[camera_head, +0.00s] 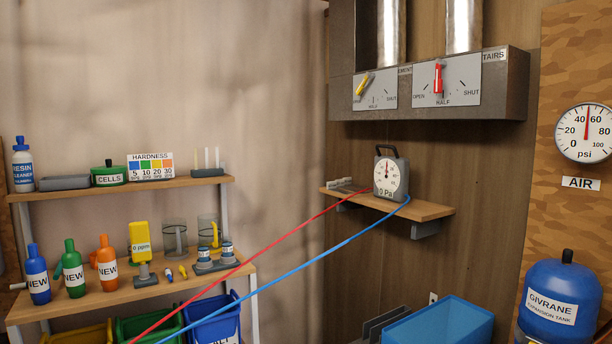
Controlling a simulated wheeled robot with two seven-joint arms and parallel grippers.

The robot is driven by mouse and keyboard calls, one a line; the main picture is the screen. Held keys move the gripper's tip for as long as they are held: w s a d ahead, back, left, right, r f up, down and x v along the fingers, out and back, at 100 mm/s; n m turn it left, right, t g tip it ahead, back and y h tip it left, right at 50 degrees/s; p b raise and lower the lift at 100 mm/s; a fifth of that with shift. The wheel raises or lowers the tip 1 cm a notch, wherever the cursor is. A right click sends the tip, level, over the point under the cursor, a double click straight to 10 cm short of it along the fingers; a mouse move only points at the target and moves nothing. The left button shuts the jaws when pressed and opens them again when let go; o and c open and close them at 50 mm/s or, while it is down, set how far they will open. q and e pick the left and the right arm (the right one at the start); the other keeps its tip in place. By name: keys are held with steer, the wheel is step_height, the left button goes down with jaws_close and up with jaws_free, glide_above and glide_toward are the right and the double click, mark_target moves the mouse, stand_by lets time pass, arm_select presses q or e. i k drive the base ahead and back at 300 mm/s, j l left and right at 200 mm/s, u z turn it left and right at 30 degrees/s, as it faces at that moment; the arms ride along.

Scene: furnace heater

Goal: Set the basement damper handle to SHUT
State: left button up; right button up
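A dark metal duct box (515,85) on the wall carries two white dial plates. The left plate (385,84) has a yellow handle (363,84). It slants, its lower end toward the plate's left side, away from the SHUT mark on the right. The OPEN mark is not readable there. A label ending "EMENT" (405,71) is beside this plate, its start hidden. The right plate (464,85) has a red handle (438,77) standing upright, above HALF, between OPEN and SHUT. A label ending "STAIRS" (494,55) is beside it. Neither gripper is in view.
A small wall shelf (425,210) below the duct holds a Pa gauge (390,178). A red hose (270,237) and a blue hose (300,265) run from it toward the lower left. A stocked rack (130,190) stands left. A blue tank (560,295) and blue bin (440,320) are right.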

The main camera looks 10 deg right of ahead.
mark_target(361, 87)
steer(key=i+j+z, duration=0.1)
steer(key=i+z, duration=0.3)
steer(key=i, duration=0.15)
steer(key=i+j+z, duration=0.8)
steer(key=i, duration=0.15)
steer(key=i+j+z, duration=0.45)
steer(key=k+j, duration=0.05)
steer(key=j, duration=0.05)
